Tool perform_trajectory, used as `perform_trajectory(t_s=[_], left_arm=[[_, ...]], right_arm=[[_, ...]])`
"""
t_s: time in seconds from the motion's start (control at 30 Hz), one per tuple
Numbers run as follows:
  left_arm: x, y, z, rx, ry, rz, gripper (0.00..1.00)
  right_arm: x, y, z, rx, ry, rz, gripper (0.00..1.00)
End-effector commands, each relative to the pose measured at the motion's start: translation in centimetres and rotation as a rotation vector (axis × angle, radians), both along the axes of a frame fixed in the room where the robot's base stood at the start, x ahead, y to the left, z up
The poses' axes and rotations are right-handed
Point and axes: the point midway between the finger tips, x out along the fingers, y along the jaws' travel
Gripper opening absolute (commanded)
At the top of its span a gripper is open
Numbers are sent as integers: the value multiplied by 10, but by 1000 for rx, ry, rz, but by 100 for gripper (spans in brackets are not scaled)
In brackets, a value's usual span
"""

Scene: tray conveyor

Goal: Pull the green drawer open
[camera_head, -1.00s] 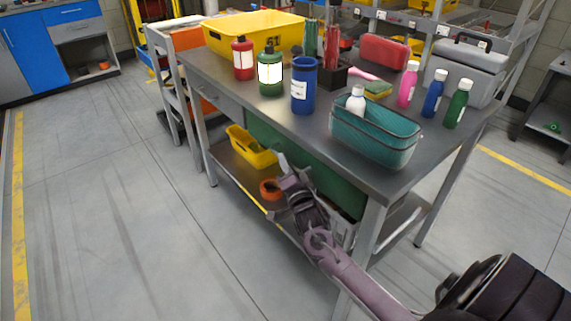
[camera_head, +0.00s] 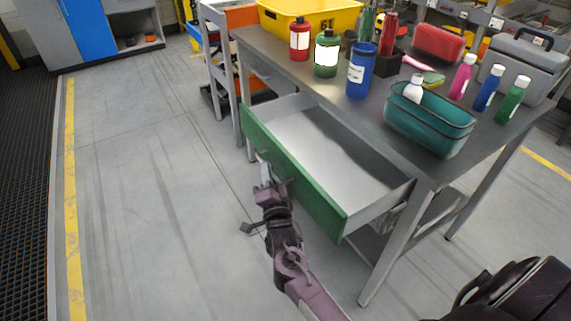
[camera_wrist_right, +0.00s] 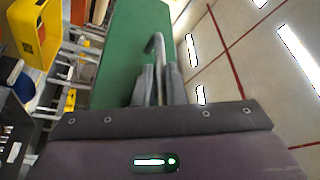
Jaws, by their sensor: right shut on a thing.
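The green drawer (camera_head: 291,172) stands pulled out from under the metal workbench (camera_head: 318,78) in the head view. Its bare grey inside shows, and it looks empty. My right gripper (camera_head: 264,172) is at the drawer's green front. In the right wrist view the two fingers of the right gripper (camera_wrist_right: 157,85) are shut on the drawer's curved metal handle (camera_wrist_right: 155,45), in front of the green panel (camera_wrist_right: 128,50). My left gripper is not in view.
On the bench stand a teal basket (camera_head: 430,125), a blue container (camera_head: 361,72), a green bottle (camera_head: 326,54), a red bottle (camera_head: 299,40) and a yellow crate (camera_head: 310,14). The floor (camera_head: 165,190) left of the drawer is clear.

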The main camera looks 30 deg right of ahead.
Motion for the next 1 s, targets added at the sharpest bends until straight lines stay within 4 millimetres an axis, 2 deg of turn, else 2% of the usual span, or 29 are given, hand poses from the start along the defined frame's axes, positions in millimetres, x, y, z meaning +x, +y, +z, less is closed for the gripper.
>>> perform_trajectory(t_s=[0.2,0.53,0.57,0.7,1.0], left_arm=[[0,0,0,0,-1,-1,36],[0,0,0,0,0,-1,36],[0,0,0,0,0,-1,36],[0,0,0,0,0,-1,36],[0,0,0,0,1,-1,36]], right_arm=[[-1,13,-1,0,1,0,0],[-1,13,-1,-1,2,0,0],[-1,13,-1,-1,2,0,15],[-1,12,-1,-1,1,-1,32],[-3,13,-1,-1,1,-1,32]])
